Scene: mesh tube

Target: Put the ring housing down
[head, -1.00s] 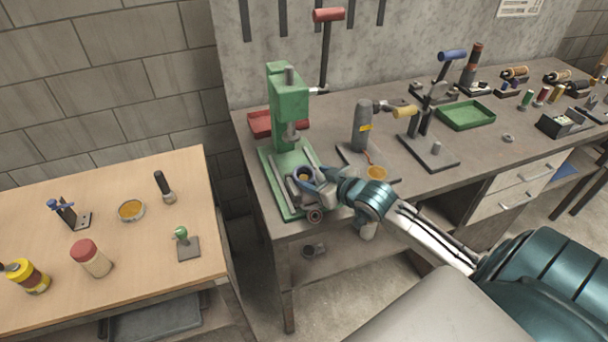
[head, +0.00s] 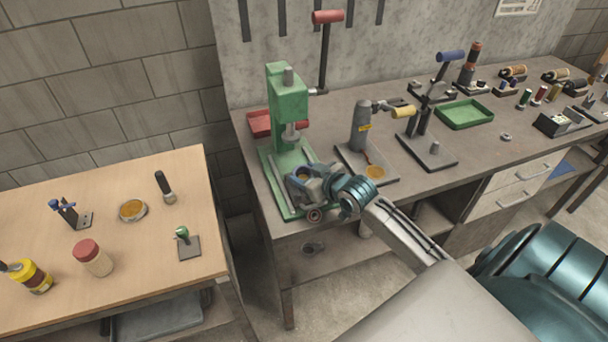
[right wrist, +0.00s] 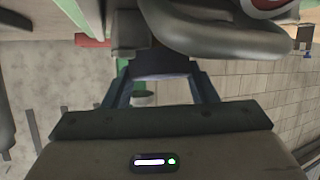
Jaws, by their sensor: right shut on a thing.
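The ring housing (head: 304,168) is a small dark ring at the base of the green press (head: 289,110) in the head view. My right gripper (head: 312,184) reaches in from the right, low over the front of the press base. It is shut on the ring housing. In the right wrist view a dark grey piece, seemingly the ring housing (right wrist: 160,65), spans the space between the two fingers. Whether its underside touches the press base cannot be told. My left gripper is not in view.
A red tray (head: 260,123) sits behind the press. A grey cylinder stand (head: 361,127) is to its right, with a green tray (head: 464,114) farther along the grey bench. A wooden table (head: 120,265) with several small items stands at left, across a gap.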

